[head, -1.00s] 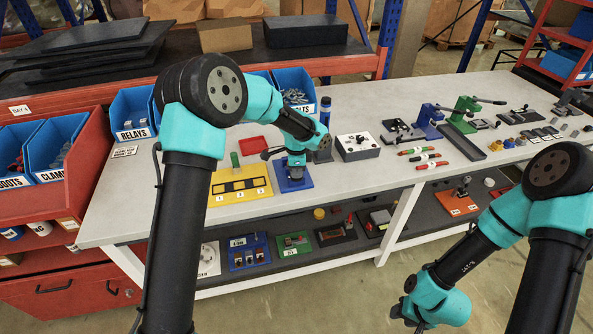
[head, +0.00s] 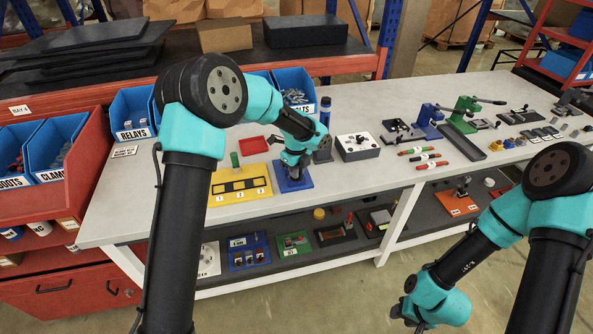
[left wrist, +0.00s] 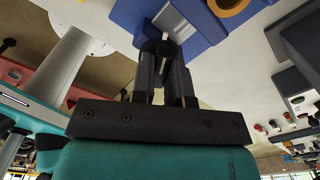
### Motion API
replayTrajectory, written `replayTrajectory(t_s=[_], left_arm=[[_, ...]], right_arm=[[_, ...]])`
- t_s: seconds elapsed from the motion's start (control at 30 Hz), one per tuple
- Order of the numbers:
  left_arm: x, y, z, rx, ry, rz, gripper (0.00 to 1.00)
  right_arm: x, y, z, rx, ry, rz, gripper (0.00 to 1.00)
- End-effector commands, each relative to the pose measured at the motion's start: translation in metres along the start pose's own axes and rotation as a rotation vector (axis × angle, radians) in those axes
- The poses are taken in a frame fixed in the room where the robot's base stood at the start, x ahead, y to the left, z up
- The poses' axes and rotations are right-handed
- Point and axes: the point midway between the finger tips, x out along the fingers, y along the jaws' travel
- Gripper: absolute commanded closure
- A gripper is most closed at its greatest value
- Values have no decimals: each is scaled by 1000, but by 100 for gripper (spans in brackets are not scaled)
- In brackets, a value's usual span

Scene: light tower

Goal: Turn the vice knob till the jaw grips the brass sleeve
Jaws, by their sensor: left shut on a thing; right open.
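The vice stands on a blue base (head: 304,184) near the front edge of the bench; it also shows as a blue block (left wrist: 207,38) at the top of the left wrist view. A brass ring, the sleeve (left wrist: 228,6), lies at the top edge there, partly cut off. My left gripper (head: 291,172) is over the vice. In the left wrist view its fingers (left wrist: 166,62) are shut around the dark vice knob (left wrist: 164,47), mostly hidden between them. I cannot tell whether the jaw touches the sleeve. My right gripper (head: 404,312) is open and empty, low in front of the bench.
Several tools fill the bench's right side.

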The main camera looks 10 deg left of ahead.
Motion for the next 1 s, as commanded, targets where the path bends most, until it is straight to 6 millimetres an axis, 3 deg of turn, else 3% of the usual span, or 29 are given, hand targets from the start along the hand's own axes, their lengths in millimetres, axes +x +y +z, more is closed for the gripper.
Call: replayTrajectory(t_s=[0.6,0.63,0.87,1.0], left_arm=[[0,0,0,60,0,-1,100],[0,0,0,60,0,0,83],[0,0,0,59,0,0,61],[0,0,0,59,0,0,60]], right_arm=[[0,0,0,0,0,0,57],[0,0,0,0,0,0,57],[0,0,0,0,0,0,57],[0,0,0,0,0,0,57]])
